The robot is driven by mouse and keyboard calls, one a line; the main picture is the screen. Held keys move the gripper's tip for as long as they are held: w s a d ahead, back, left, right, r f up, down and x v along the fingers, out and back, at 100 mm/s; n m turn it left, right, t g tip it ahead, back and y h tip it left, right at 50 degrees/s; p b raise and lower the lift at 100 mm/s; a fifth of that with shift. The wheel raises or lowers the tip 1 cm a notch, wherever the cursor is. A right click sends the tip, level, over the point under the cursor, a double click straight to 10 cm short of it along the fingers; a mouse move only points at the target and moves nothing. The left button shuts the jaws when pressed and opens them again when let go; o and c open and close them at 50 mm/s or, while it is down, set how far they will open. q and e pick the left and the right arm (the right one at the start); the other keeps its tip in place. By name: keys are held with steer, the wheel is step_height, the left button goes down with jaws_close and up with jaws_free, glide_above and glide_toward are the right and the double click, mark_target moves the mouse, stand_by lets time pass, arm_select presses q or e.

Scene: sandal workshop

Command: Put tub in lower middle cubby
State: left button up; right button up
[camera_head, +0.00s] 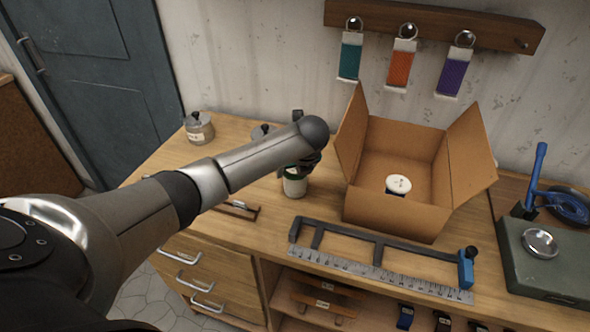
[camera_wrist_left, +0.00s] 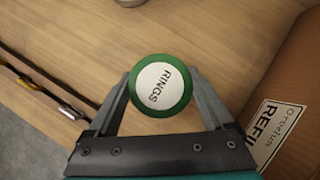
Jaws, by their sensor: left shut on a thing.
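A white tub (camera_head: 294,187) with a green rim is at the bench top, left of the cardboard box. In the left wrist view, its round lid (camera_wrist_left: 160,85) reads "RINGS". My left gripper (camera_head: 301,168) is shut on the tub, with one finger on each side of it. I cannot tell whether the tub rests on the bench or is just above it. Open cubbies (camera_head: 318,292) show under the bench top at the bottom of the head view. They are cut off by the frame, so the lower ones are hidden. My right gripper is not in view.
The open cardboard box (camera_head: 398,215) holds another white-lidded tub (camera_head: 398,184). A long ruler (camera_head: 380,272) with a dark bar lies along the bench's front edge. Drawers (camera_head: 190,278) are at the left. A green case (camera_head: 545,262) stands at the right.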

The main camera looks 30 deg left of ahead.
arm_select(q)
steer(key=o, duration=1.2)
steer(key=shift+o, duration=0.9)
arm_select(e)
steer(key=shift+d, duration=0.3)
arm_select(q)
steer(key=p+v, duration=0.1)
steer(key=v, duration=0.6)
steer(key=shift+r+p, duration=0.25)
steer(key=shift+p, duration=0.1)
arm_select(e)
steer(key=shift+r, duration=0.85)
arm_select(q)
steer(key=shift+d, duration=0.1)
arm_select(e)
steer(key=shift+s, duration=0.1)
